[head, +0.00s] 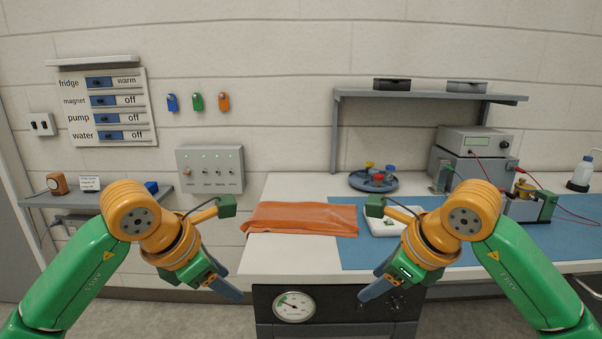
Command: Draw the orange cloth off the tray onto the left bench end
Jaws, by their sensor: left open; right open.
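The orange cloth (300,217) lies flat and slightly rumpled on the left end of the white bench. Its left edge reaches the bench's left edge, and its right end lies over the edge of the blue mat. The white tray (382,226) sits on the mat to the right of the cloth, with a gap between them; something green shows on it. My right arm hides part of the tray. My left gripper (228,291) is open and empty, low and left of the bench front. My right gripper (374,290) is open and empty, in front of the bench's front edge.
A round blue rack (373,184) with coloured caps stands behind the tray. Stacked instruments (474,142) with red leads stand at the back right. A shelf (430,96) hangs above. A dial gauge (294,306) is under the bench front. The blue mat (360,252) has bare room in front.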

